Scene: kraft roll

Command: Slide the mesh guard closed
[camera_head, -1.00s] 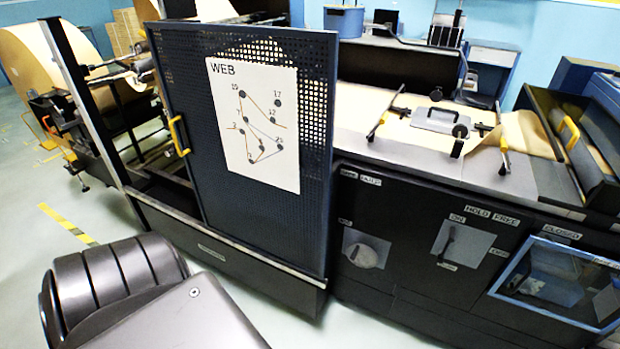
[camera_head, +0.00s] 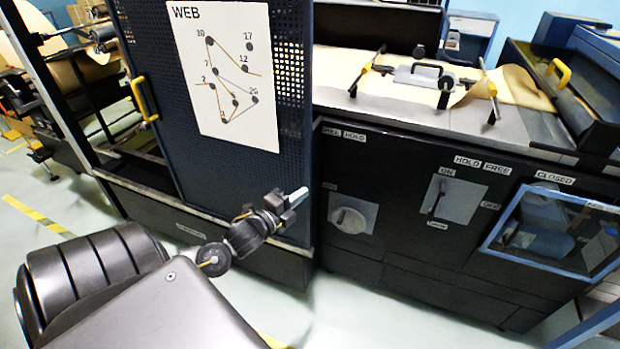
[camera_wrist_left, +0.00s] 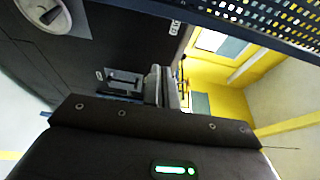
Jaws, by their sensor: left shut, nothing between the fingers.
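The mesh guard (camera_head: 180,110) is a dark blue perforated panel with a white WEB sheet (camera_head: 225,75) on it. Its yellow handle (camera_head: 144,99) is on its left edge. To the left of the guard the machine frame is open. A strip of the guard's mesh (camera_wrist_left: 265,22) also shows at the top right of the left wrist view. My left gripper (camera_head: 296,196) is in front of the guard's lower right corner, shut and empty, well right of and below the handle. My right gripper is not in view.
The machine front (camera_head: 400,205) carries a round knob (camera_head: 348,220), a HOLD/FREE lever (camera_head: 440,197) and a blue-framed window (camera_head: 552,232). A large kraft roll (camera_head: 18,48) stands at the far left.

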